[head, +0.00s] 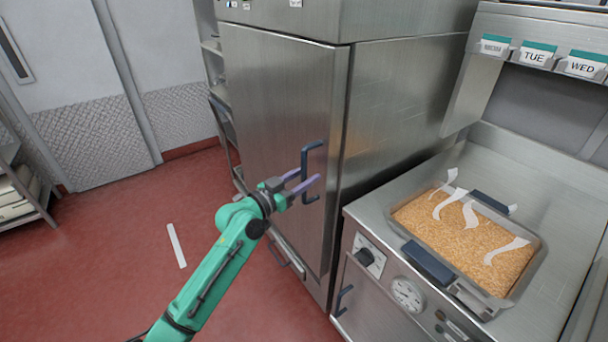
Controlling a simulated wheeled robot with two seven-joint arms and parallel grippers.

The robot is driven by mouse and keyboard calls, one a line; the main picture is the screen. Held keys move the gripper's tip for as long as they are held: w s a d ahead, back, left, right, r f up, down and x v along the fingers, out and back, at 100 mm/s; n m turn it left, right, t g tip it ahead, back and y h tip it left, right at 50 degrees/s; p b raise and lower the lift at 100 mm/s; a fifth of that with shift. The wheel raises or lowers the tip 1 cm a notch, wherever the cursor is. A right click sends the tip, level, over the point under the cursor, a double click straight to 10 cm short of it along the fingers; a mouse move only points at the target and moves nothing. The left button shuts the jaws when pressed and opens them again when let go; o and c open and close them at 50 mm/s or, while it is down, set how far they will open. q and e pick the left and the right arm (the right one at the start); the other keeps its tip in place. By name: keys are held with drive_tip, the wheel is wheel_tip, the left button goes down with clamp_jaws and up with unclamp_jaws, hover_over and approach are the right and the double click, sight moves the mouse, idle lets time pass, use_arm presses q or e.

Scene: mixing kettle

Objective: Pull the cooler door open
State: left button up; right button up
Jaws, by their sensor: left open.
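The cooler door (277,120) is a tall brushed-steel panel in the middle of the head view and looks closed. Its dark blue bar handle (305,165) stands upright near the door's right edge. My left gripper (312,181) is open at the handle, with its purple fingers pointing right. The fingers overlap the handle's lower half in the picture. I cannot tell whether they touch it or reach around it. My right gripper is not in view.
A steel counter (375,205) on the right holds a tray (531,266) of orange-brown grains with paper strips. A dial and gauge (407,294) sit on its front. A rack (24,190) stands far left. Red floor (110,250) left of the cooler is mostly clear.

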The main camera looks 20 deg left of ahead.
use_arm(q)
clamp_jaws()
drive_tip(key=shift+a, duration=0.1)
idle(1.2)
